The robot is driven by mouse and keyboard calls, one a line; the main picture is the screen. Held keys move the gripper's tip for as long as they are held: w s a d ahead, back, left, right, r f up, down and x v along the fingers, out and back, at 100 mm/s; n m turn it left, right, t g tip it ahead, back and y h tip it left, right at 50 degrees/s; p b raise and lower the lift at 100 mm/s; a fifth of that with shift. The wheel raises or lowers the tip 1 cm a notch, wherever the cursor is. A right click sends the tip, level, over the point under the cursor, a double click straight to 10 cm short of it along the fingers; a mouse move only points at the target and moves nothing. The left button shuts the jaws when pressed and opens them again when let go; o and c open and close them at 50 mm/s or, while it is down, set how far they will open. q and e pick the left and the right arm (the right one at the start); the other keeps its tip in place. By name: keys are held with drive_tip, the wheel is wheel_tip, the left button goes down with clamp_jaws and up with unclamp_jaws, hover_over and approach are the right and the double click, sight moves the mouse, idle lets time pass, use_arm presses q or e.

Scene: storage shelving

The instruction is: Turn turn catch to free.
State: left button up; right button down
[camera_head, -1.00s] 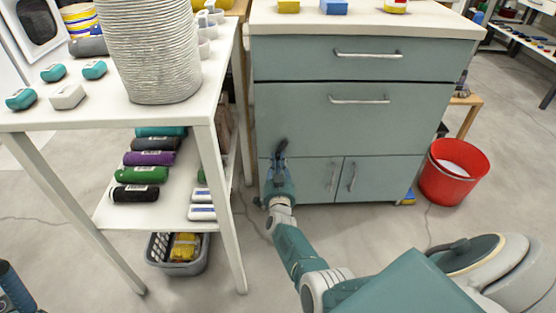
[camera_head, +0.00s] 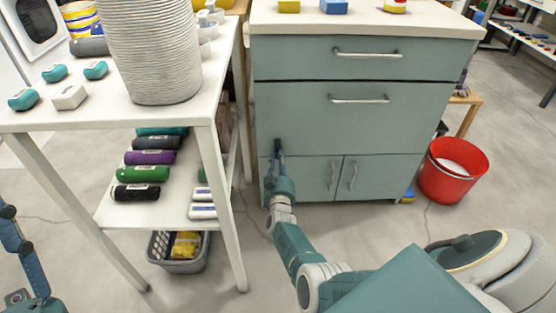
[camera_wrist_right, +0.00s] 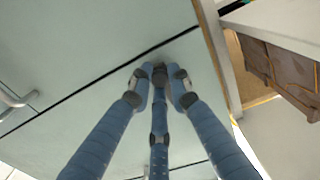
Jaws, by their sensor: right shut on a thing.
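The turn catch (camera_wrist_right: 161,68) is a small dark piece on the grey-green cabinet (camera_head: 330,125), at the seam above the lower left door (camera_head: 305,180). My right gripper (camera_head: 279,152) reaches up to this seam at the cabinet's left side. In the right wrist view its blue fingers (camera_wrist_right: 160,78) converge with their dark tips around the catch, closed on it. The fingers hide most of the catch, so its angle cannot be told. Part of my left gripper (camera_head: 12,228) shows at the lower left edge, away from the cabinet; its opening cannot be judged.
A white table (camera_head: 215,110) with a ribbed vase stands close left of the cabinet, its shelf holding rolled items. A grey basket (camera_head: 180,265) is on the floor beneath. A red bucket (camera_head: 452,185) stands right of the cabinet. The lower right door (camera_head: 368,178) is closed.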

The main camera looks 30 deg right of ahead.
drive_tip(key=shift+a+f, duration=0.3)
drive_tip(key=shift+f, duration=0.05)
drive_tip(key=c, duration=1.6)
unclamp_jaws()
drive_tip(key=shift+d+r, duration=0.15)
